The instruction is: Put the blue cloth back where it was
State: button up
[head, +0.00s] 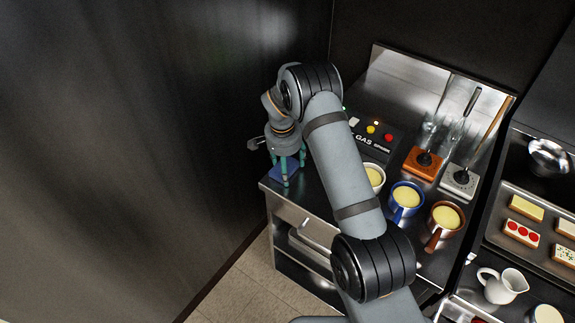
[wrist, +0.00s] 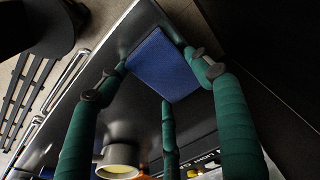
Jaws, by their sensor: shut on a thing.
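The blue cloth (head: 279,175) is at the far left corner of the steel counter (head: 318,203). In the wrist view the cloth (wrist: 163,62) is a flat, folded square between the tips of my green fingers. My gripper (head: 286,168) points down over that corner and is shut on the cloth. Its fingertips (wrist: 160,78) meet the cloth's edges. I cannot tell whether the cloth rests on the counter or hangs just above it. Part of it is hidden behind the fingers in the head view.
A black gas box (head: 377,133) with coloured buttons stands behind my arm. A cream-filled cup (head: 375,178), a blue mug (head: 404,203) and a brown mug (head: 443,219) stand to the right. A dark wall (head: 150,130) fills the left, beside a gap of tiled floor (head: 243,285).

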jog(key=shift+f, duration=0.1)
jog(key=shift+f, duration=0.1)
jog(key=o, duration=1)
jog(key=shift+o, duration=0.2)
jog(key=shift+r, duration=0.5)
notch_tip(320, 180, up, 11)
jog(key=s+b, duration=0.1)
jog(key=b, duration=0.2)
jog(key=shift+s+a+r+b, duration=0.15)
jog(key=shift+a+b, duration=0.25)
